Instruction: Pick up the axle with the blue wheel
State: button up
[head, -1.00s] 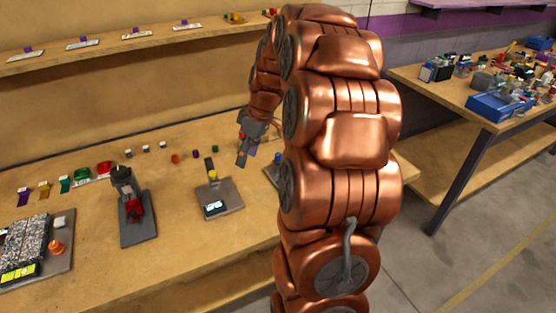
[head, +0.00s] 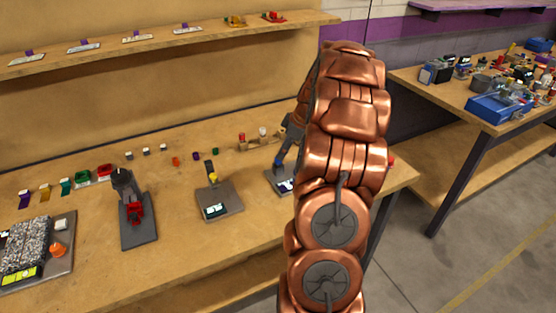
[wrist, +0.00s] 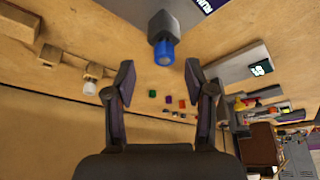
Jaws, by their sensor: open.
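A bright blue cylinder (wrist: 164,52) sits in a dark grey post (wrist: 172,22) at the top middle of the wrist view. It could be the blue wheel; I cannot make out an axle on it. My gripper (wrist: 159,74) is open and empty, with one finger on each side below the blue cylinder, and does not touch it as far as I can see. In the head view my gripper (head: 280,163) points down over the right part of the bench, partly hidden by my arm.
A wooden rack (head: 250,145) with a red and a white piece stands behind; the white piece (wrist: 89,88) shows left of my gripper. A grey plate with a yellow-topped post (head: 212,178) and a dark stand with a red part (head: 134,210) lie to the left.

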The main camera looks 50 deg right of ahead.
jog(key=x, duration=0.1)
jog(key=p+x, duration=0.1)
jog(key=x, duration=0.1)
jog(key=shift+s+a+f, duration=0.1)
jog(key=shift+a+f, duration=0.05)
jog(key=shift+a, duration=0.2)
jog(key=shift+f, duration=0.3)
jog(key=c, duration=1)
grip_shut()
jog(key=r+b, duration=0.1)
jog(key=r, duration=0.3)
jog(key=r+b, duration=0.1)
jog(key=r, duration=0.4)
jog(key=shift+w+r, duration=0.1)
jog(key=shift+w, duration=0.1)
jog(key=shift+r, duration=2.95)
jog(key=shift+a, duration=0.1)
